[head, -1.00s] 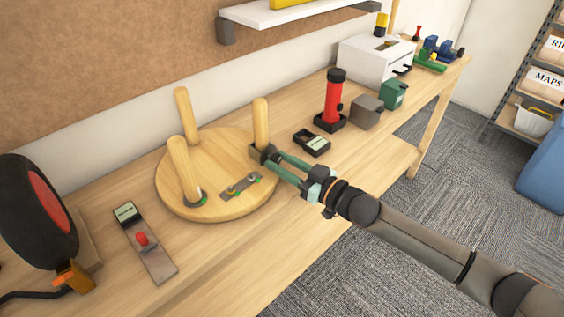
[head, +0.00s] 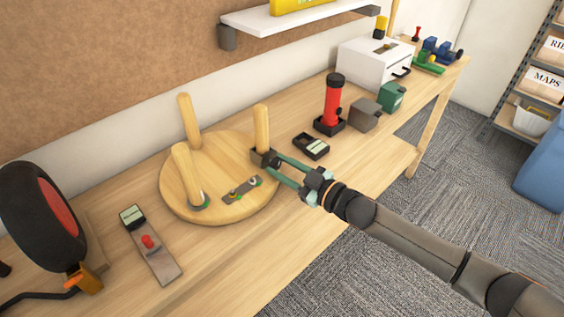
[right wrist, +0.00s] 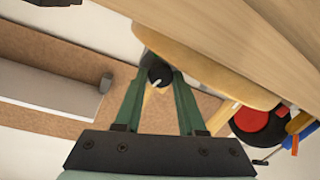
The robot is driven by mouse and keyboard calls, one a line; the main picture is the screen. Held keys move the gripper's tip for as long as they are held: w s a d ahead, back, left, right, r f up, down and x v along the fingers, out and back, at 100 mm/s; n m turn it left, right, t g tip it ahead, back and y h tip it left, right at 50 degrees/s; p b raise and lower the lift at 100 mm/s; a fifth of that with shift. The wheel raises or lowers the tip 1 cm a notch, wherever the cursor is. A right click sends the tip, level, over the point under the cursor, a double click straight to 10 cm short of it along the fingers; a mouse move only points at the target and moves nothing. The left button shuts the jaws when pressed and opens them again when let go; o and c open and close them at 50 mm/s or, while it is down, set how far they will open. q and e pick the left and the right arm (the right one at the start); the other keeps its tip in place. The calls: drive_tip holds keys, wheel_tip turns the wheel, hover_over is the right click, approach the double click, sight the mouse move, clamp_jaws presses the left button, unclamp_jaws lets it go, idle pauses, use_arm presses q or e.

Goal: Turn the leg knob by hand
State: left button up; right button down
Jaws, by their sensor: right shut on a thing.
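A round wooden stool top (head: 222,206) lies upside down on the workbench with three wooden legs standing up from it. My right gripper (head: 266,158) is at the base of the right leg (head: 261,128), shut on the dark leg knob there. In the right wrist view the green fingers of my right gripper (right wrist: 158,84) close around the dark round knob (right wrist: 158,72). The fingers hide part of the knob. The other legs, at the back (head: 189,122) and front left (head: 187,174), stand apart from the gripper. My left gripper is not in view.
A grey plate with small fittings (head: 242,189) lies on the stool top. A board with a red knob (head: 150,246) and a black and red wheel (head: 45,222) are at the left. A black tray (head: 311,146) and red cylinder (head: 333,102) stand right of the stool.

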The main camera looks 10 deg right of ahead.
drive_tip(key=c, duration=0.5)
unclamp_jaws()
drive_tip(key=v, duration=1.2)
drive_tip(key=shift+s, duration=0.25)
drive_tip(key=shift+d, duration=0.15)
drive_tip(key=shift+f, duration=0.1)
